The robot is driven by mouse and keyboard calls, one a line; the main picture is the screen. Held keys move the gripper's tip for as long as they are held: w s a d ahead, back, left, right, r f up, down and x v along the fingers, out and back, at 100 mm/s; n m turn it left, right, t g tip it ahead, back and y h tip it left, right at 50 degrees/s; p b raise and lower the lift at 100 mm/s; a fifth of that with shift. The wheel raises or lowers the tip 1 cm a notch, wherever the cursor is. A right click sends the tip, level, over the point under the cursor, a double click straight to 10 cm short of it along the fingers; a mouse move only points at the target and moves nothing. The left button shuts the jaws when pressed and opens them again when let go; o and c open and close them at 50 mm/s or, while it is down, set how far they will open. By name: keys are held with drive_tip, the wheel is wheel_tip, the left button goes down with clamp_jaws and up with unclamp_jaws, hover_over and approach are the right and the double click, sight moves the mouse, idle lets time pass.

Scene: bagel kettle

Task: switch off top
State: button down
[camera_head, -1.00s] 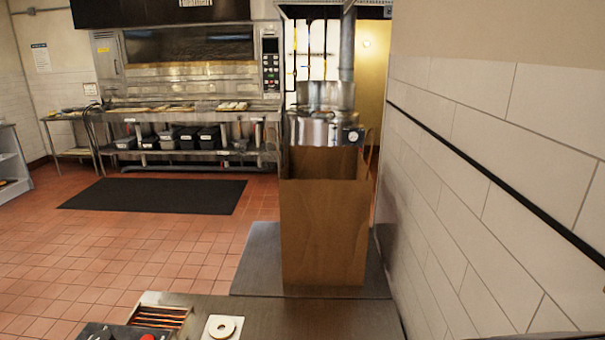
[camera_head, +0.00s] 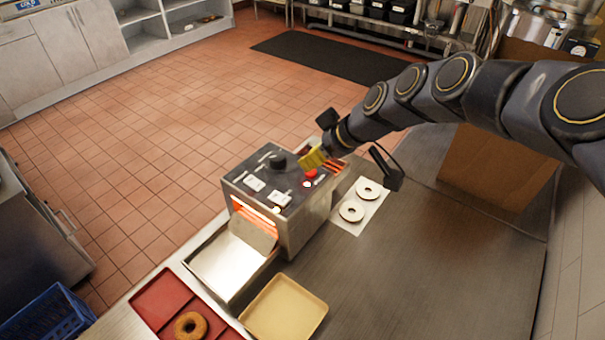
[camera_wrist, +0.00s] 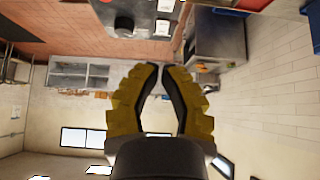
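A conveyor toaster (camera_head: 312,224) stands on the counter in the head view, orange glow inside its front opening. Its dark top panel (camera_head: 243,176) carries a black knob (camera_head: 277,160), white switch plates (camera_head: 280,198) and a red button (camera_head: 310,173). Small lit spots show near the panel's front and right edges. My gripper (camera_head: 311,160) has yellow fingers, close together and empty, and appears above the panel's back right, near the red button; contact cannot be told.
Two bagel halves (camera_head: 351,211) lie on white paper right of the toaster. A beige tray (camera_head: 285,310) and a red tray (camera_head: 160,300) with a bagel (camera_head: 190,326) are in front.

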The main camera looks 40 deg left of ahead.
drive_tip(key=shift+w+a, duration=0.1)
drive_tip(key=shift+a, duration=0.15)
drive_tip(key=shift+f, duration=0.1)
hover_over(281, 194)
drive_tip(key=d, duration=0.1)
wheel_tip(281, 194, down, 8)
drive_tip(key=shift+f, duration=0.1)
drive_tip(key=f, duration=0.3)
drive_tip(key=shift+d, duration=0.35)
drive_tip(key=shift+f, duration=0.3)
drive_tip(key=shift+f, duration=0.1)
